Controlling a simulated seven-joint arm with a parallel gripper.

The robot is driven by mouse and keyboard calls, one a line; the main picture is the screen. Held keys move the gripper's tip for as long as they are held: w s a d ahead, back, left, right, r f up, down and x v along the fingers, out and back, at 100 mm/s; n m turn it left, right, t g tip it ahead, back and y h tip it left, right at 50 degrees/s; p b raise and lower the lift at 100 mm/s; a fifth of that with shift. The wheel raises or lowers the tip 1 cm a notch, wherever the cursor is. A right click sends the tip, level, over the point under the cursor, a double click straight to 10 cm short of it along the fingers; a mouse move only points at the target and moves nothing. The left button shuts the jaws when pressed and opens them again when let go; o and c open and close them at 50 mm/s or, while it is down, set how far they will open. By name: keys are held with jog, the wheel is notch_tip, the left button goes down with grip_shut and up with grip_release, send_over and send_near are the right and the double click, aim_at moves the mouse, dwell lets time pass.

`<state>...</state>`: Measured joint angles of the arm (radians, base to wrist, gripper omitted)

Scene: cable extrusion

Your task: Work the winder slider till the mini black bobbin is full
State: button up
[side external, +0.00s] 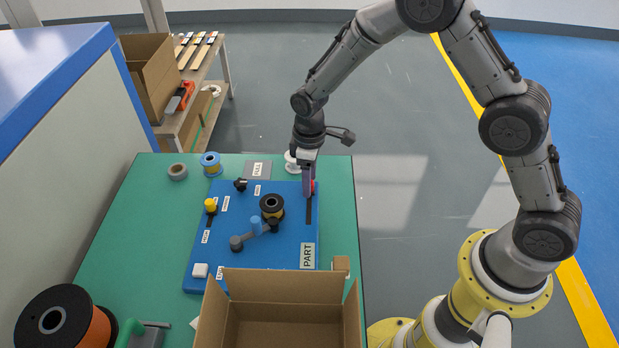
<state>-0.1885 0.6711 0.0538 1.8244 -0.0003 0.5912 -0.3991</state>
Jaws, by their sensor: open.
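The blue winder board (235,268) lies on the green table. Near its middle sits a small black bobbin (272,206) with some yellowish winding on it; how full it is I cannot tell. The slider slot (308,212) is a dark line along the board's right side. My gripper (309,190) points down at the far end of this slot, with its fingers around or beside a small red piece (314,184), likely the slider knob. The fingers are open; whether they touch the knob is hidden.
An open cardboard box (285,325) stands at the table's front edge. A large orange spool (62,322) is at front left. Grey tape (177,171), a blue-rimmed spool (211,163) and a white spool (293,162) stand along the back.

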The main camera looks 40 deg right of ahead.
grip_shut()
dwell(1.4)
